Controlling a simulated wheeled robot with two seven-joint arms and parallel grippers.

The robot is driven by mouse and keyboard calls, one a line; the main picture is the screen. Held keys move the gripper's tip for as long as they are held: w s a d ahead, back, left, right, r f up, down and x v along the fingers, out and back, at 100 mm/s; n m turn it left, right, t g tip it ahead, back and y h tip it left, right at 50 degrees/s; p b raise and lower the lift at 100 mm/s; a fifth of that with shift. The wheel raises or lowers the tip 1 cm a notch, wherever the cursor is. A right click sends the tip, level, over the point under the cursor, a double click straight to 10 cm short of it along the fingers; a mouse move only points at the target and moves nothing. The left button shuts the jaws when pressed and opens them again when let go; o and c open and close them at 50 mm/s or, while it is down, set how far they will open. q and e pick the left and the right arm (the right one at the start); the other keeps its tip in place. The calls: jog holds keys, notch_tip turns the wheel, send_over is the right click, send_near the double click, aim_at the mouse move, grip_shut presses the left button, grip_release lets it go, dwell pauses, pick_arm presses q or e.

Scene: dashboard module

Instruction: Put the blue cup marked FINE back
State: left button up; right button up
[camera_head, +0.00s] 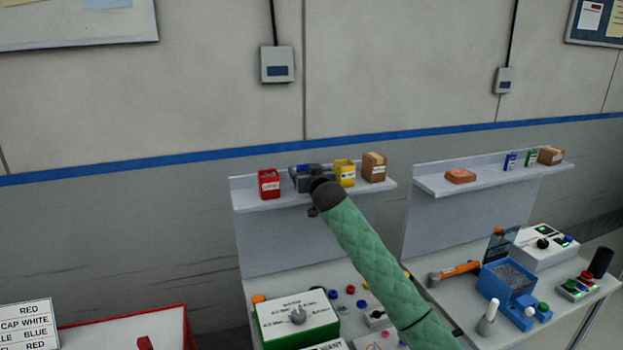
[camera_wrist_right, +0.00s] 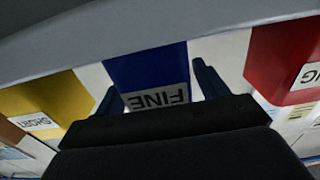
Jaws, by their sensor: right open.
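The blue cup marked FINE (camera_wrist_right: 146,68) shows upside down in the right wrist view, its white label facing the camera. It is in line with the shelf's red and yellow cups. My right gripper (camera_wrist_right: 158,92) is open, with one finger on each side of the blue cup. I cannot tell if the fingers touch it. In the head view my right gripper (camera_head: 308,174) is at the left shelf (camera_head: 290,197), between the red and yellow cups, and largely hides the blue cup. My left gripper is not in view.
A red cup (camera_head: 269,183) stands left of my right gripper; a yellow cup (camera_head: 345,172) and a brown box (camera_head: 374,167) stand to its right. Below is a bench with a green control box (camera_head: 297,318). A second shelf (camera_head: 440,187) is at the right.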

jog(key=v, duration=0.1)
jog(key=b+v, duration=0.1)
jog(key=shift+s+f, duration=0.25)
jog(key=shift+f, duration=0.05)
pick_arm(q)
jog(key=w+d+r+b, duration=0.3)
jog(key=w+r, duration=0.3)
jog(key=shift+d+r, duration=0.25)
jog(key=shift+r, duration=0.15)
pick_arm(e)
jog(key=v, duration=0.9)
jog(key=shift+r, duration=0.3)
jog(key=shift+s+d, duration=0.1)
